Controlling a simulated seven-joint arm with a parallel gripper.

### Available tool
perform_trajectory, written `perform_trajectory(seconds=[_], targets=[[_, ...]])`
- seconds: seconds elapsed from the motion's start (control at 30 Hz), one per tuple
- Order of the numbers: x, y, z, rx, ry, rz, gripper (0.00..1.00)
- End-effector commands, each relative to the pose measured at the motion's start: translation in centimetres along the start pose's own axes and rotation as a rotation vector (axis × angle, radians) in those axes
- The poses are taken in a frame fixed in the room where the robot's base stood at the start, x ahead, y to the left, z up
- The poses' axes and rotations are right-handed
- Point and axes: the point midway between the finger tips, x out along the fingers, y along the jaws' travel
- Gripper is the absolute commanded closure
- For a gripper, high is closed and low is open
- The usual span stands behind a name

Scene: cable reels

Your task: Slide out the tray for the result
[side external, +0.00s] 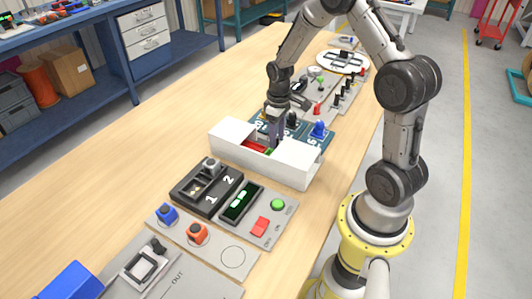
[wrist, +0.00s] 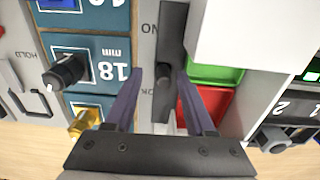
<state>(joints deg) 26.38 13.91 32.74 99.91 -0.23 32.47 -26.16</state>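A long white housing (side external: 225,142) stands across the bench in the side view, with an opening in its middle. Red (side external: 256,147) and green parts show inside that opening. In the wrist view a green compartment (wrist: 215,73) and a red compartment (wrist: 208,104) lie to the right of my gripper, partly under the white housing (wrist: 245,40). My gripper (wrist: 160,72) is open and points down. In the side view my gripper (side external: 274,135) is at the housing's far side.
A blue panel with size labels (wrist: 95,58) and a black knob (wrist: 66,71) lies left of my gripper. A blue knob (side external: 319,130) stands beside the housing. Nearer are a black panel marked 1 and 2 (side external: 207,188) and a green button (side external: 277,204). The bench's left side is clear.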

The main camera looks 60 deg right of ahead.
Motion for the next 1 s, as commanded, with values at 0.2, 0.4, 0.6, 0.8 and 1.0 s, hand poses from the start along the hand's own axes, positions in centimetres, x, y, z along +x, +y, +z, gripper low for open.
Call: perform_trajectory(seconds=[0.2,0.4,0.6,0.8,1.0], targets=[[0.9,-0.7,0.9,-0.002,-0.030,-0.017,0.37],[0.5,-0.7,0.8,-0.002,-0.030,-0.017,0.37],[-2.8,-0.5,0.5,-0.002,-0.019,-0.012,0.37],[-5.8,-0.4,0.4,-0.001,-0.017,-0.011,0.37],[-6.6,-0.4,0.3,-0.001,-0.017,-0.011,0.37]])
